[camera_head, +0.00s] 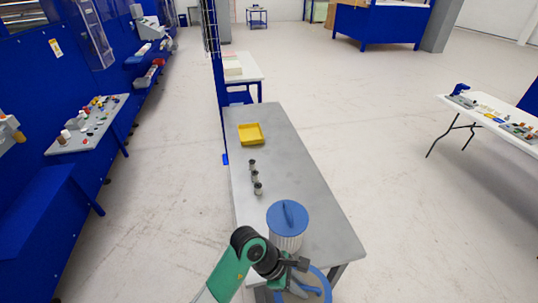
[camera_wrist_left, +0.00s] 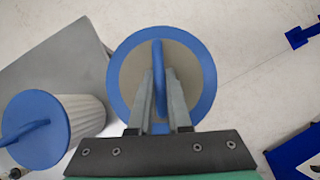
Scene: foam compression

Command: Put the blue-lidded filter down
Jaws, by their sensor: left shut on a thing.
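My left gripper (camera_head: 298,283) is shut on the blue upright handle of a filter (camera_wrist_left: 202,80). In the left wrist view its fingers (camera_wrist_left: 160,78) pinch the handle over a round top with a blue rim and a grey-beige middle. In the head view this held filter (camera_head: 324,282) is mostly hidden by my gripper and appears just off the near end of the grey table (camera_head: 315,195). A second filter, with a full blue lid and pale pleated side, stands upright on the table (camera_head: 288,216); it also shows at left in the wrist view (camera_wrist_left: 38,130). My right gripper is not in view.
Three small dark grey cylinders (camera_head: 255,177) stand in a row on the table beyond the standing filter. A yellow tray (camera_head: 262,141) lies farther back. The table's right side looks clear. Floor shows around the held filter in the wrist view.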

